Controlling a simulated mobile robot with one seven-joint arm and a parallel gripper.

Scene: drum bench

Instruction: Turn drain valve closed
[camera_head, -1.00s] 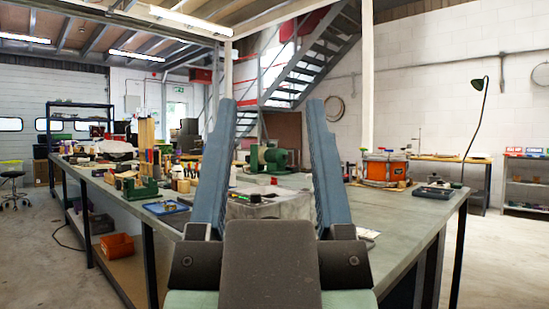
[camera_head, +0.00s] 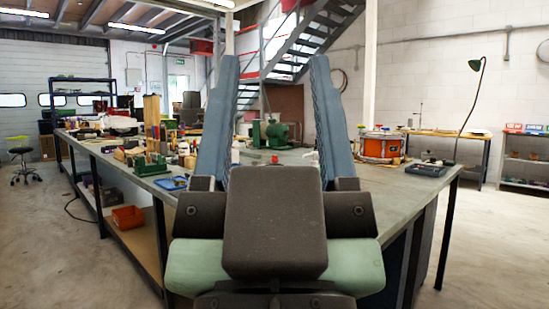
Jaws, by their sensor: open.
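My gripper (camera_head: 273,62) is open, its two blue-grey fingers pointing up and apart in the middle of the head view, with nothing between them. Its dark body covers the middle front of the workbench (camera_head: 405,192). A small red piece (camera_head: 275,159) shows just above the gripper body, between the fingers. It may be part of the drain valve, but it is too small and hidden to tell, and its turn position cannot be read. A green machine (camera_head: 272,133) stands behind it on the bench, also between the fingers in the picture.
An orange drum (camera_head: 381,147) stands on the bench to the right, near a dark flat device (camera_head: 427,169). Tools, bottles and a green vice-like tool (camera_head: 150,164) crowd the left side. An orange bin (camera_head: 127,217) sits on the lower shelf. Floor is clear at right.

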